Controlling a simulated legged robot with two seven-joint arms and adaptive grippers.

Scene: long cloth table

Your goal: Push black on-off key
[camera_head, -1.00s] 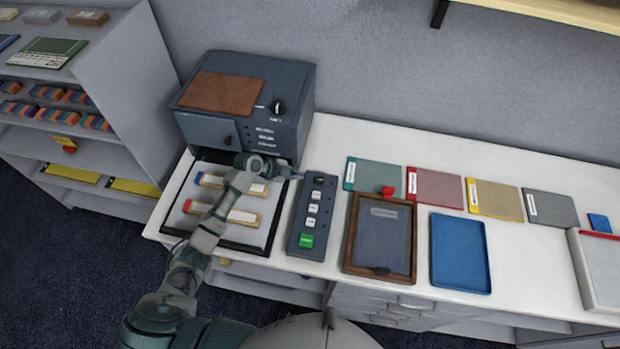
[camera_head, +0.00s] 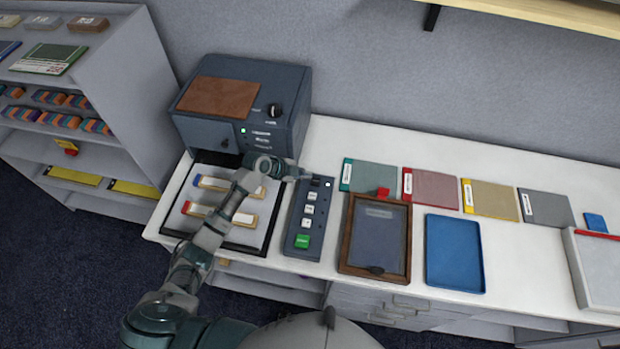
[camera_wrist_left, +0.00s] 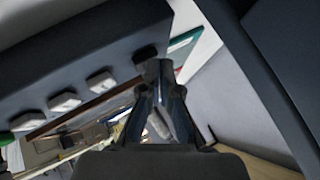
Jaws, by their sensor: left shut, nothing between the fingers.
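The black on-off key (camera_head: 315,183) sits at the far end of a dark key panel (camera_head: 291,240). Below it are white keys (camera_head: 309,209) and a green key (camera_head: 302,241). A small white light shows beside the black key. My left gripper (camera_head: 306,175) is shut and empty, its tip at the panel's far end close to the black key. In the left wrist view the black key (camera_wrist_left: 145,53) shows just beyond the fingertips (camera_wrist_left: 160,68); I cannot tell whether they touch it.
A dark machine (camera_head: 243,105) with a brown top and a lit green lamp stands behind. A tray with labelled strips (camera_head: 262,236) lies under my left arm. A wood-framed tray (camera_head: 345,240) and a blue tray (camera_head: 456,289) lie to the right. Shelves stand at left.

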